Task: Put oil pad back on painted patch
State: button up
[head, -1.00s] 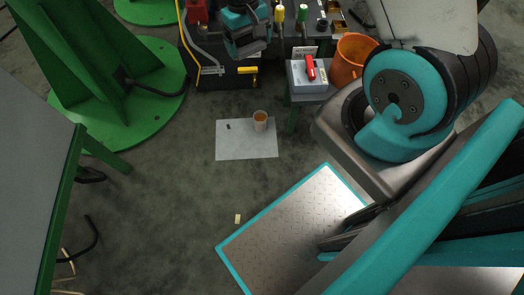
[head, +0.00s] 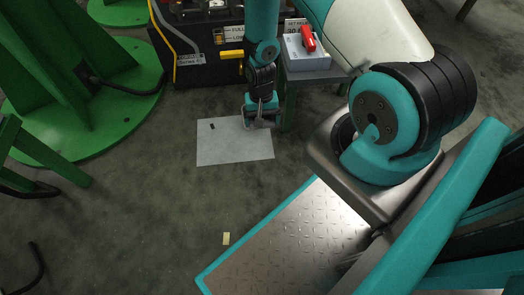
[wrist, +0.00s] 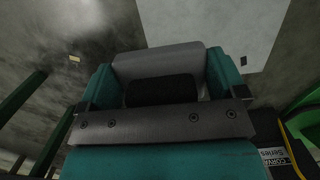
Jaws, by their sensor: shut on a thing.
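A pale grey rectangle (head: 228,149) lies flat on the floor in front of the machine, with a small dark mark (head: 212,126) near its far left corner. I cannot tell whether it is the oil pad or the painted patch. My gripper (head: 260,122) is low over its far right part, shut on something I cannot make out. In the wrist view the gripper (wrist: 161,72) has a dark shape (wrist: 162,91) between its teal sides, and the pale rectangle (wrist: 230,25) shows beyond. No cup shows; the gripper covers where it stood.
A small table with a grey box and red switch (head: 308,48) stands close right of my gripper. The black machine (head: 190,72) is behind, and a green round base (head: 110,125) is left. A small yellow piece (head: 226,238) lies on open floor.

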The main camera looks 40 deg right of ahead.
aim_at(262, 151)
notch_tip(262, 151, down, 17)
jog(key=b, duration=0.8)
jog(key=shift+b, duration=0.35)
jog(key=shift+f, duration=0.1)
jog(key=shift+f, duration=0.1)
jog(key=o, duration=0.6)
jog(key=shift+o, duration=0.2)
